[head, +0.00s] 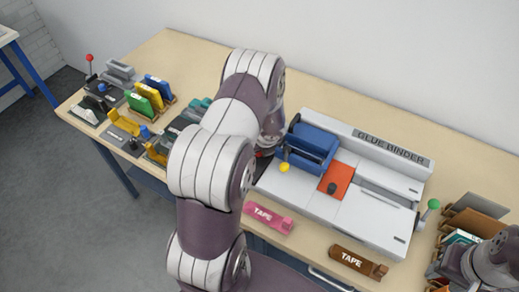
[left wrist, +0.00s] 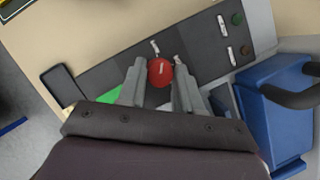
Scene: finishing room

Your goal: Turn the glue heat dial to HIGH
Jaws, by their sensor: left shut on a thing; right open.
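The red dial (left wrist: 160,72) sits on a dark control panel (left wrist: 125,72) in the left wrist view, with a short pale line on its face. Small pale marks lie beside it, too small to read. My left gripper (left wrist: 158,82) has one finger on each side of the dial and is shut on it. In the head view my left arm covers the dial and that gripper. The glue binder (head: 390,222) is a light grey machine with a blue part and an orange-red plate. My right gripper (head: 456,264) is open at the lower right, partly cut off.
A pink tape block (head: 268,217) and a brown tape block (head: 357,262) lie along the table's front edge. Open boxes (head: 470,222) stand at the right. Several coloured holders (head: 140,104) crowd the table's left. A blue binder part (left wrist: 275,110) is close to my left gripper.

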